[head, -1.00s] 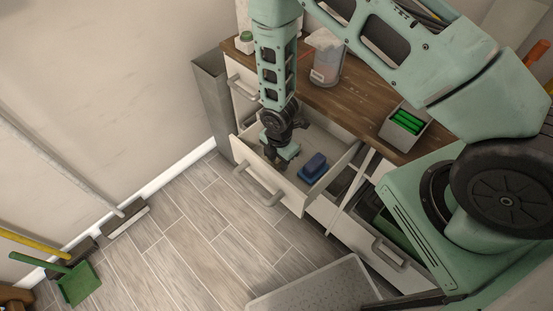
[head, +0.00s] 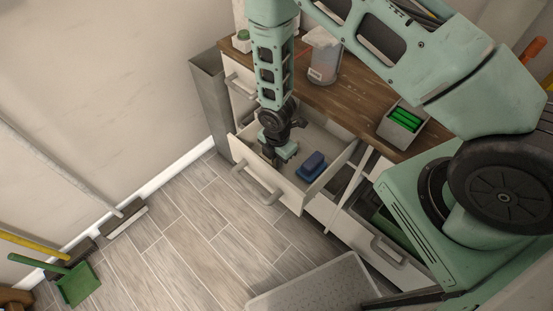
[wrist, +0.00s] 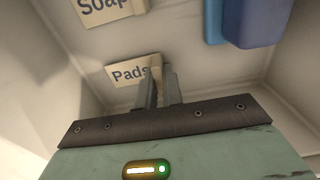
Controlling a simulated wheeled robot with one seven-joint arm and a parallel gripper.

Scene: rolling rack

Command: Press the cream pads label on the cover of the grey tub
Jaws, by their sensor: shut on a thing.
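The cream Pads label (wrist: 127,74) lies in the open drawer, its right end at my fingertips in the wrist view. My gripper (wrist: 160,75) is shut on that end; the fingers hide part of it. In the head view my gripper (head: 275,160) points down inside the drawer, near its front left, and the label cannot be made out. A pale grey tub with a lid (head: 324,55) stands on the wooden top, behind and right of my gripper.
A cream Soap label (wrist: 105,9) and blue blocks (head: 311,166) are in the open drawer (head: 289,190). The drawer walls surround my gripper. A grey box (head: 390,132) with green sticks (head: 404,119) stands on the wooden top (head: 355,100).

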